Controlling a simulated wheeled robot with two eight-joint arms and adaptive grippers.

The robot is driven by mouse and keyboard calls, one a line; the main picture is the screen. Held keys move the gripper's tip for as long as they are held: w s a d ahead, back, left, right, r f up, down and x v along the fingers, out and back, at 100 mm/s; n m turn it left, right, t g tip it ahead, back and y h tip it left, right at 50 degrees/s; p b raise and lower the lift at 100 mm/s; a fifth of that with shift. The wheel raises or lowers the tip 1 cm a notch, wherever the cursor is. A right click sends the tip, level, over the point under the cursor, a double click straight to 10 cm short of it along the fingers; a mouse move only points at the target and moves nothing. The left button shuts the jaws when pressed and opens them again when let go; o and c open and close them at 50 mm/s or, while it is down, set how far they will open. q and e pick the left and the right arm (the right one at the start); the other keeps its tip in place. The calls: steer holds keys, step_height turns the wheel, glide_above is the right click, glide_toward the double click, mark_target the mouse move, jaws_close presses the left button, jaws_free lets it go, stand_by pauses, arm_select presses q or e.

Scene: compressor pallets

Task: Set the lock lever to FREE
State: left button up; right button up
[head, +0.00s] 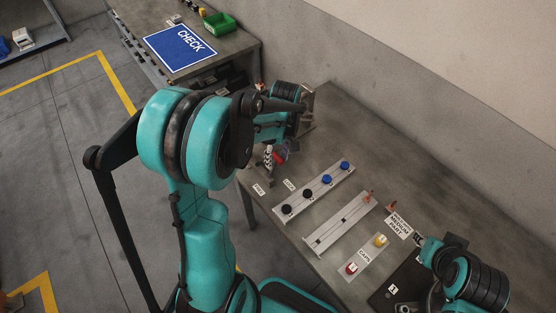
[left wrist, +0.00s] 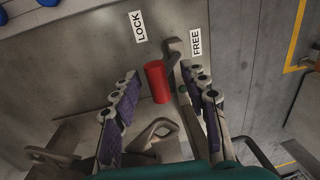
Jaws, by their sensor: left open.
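The lock lever has a red cylindrical handle (left wrist: 157,84), seen in the left wrist view. A grey curved metal piece (left wrist: 172,50) is beside its upper end. The LOCK label (left wrist: 138,27) is up and left of the handle and the FREE label (left wrist: 196,42) up and right. Both labels, LOCK (head: 289,184) and FREE (head: 258,189), also show on the bench in the head view. My left gripper (left wrist: 160,76) is open, one finger on each side of the red handle, with visible gaps. My right gripper (head: 419,240) is at the lower right, its jaws unclear.
A rail with black and blue knobs (head: 314,195) and a second rail (head: 340,223) lie on the bench (head: 440,182). A caps strip (head: 364,258) and a black pad (head: 385,295) are nearer my right arm. A blue CHECK mat (head: 180,47) and green bin (head: 220,24) are on another table.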

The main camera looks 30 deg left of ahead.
arm_select(q)
steer(key=shift+s+f, duration=0.1)
steer(key=shift+f, duration=0.25)
